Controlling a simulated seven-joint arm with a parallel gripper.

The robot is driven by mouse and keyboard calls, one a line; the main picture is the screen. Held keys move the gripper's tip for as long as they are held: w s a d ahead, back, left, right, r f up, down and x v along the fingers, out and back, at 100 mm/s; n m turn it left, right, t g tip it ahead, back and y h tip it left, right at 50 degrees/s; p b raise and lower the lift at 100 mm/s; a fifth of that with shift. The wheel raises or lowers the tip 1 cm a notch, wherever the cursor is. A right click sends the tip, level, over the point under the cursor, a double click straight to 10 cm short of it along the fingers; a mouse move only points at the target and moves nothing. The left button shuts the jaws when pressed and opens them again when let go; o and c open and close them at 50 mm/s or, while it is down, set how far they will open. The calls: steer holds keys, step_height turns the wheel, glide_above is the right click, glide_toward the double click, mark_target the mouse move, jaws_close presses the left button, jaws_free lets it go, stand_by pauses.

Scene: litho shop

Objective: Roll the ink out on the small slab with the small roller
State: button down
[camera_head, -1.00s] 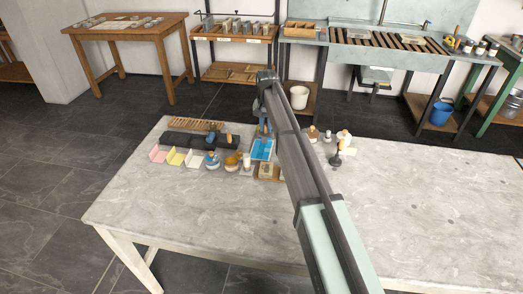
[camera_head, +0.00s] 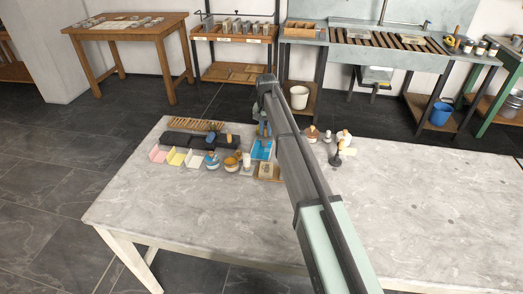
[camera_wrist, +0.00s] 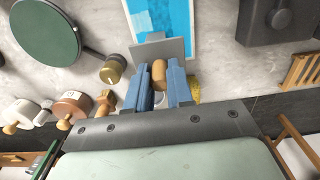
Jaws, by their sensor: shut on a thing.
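The small slab (camera_head: 262,149) lies on the marble table (camera_head: 200,210), a light rectangle with blue ink on it. In the wrist view the slab (camera_wrist: 205,20) shows at the top, with streaky blue ink. My gripper (camera_wrist: 159,82) is shut on the wooden handle of the small roller (camera_wrist: 158,47). Its grey head lies across the near edge of the slab as seen there; I cannot tell whether it touches. In the head view my gripper (camera_head: 263,129) is just behind the slab, and my arm hides much of the roller.
A dark tray (camera_head: 180,138) and a wooden rack (camera_head: 197,125) are left of the slab. A green disc (camera_wrist: 57,25) lies left in the wrist view. The front of the table is clear.

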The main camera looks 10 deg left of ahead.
steer(key=shift+s+f, duration=0.1)
steer(key=shift+s, duration=4.9)
steer(key=shift+w, duration=5.2)
steer(key=shift+s, duration=0.1)
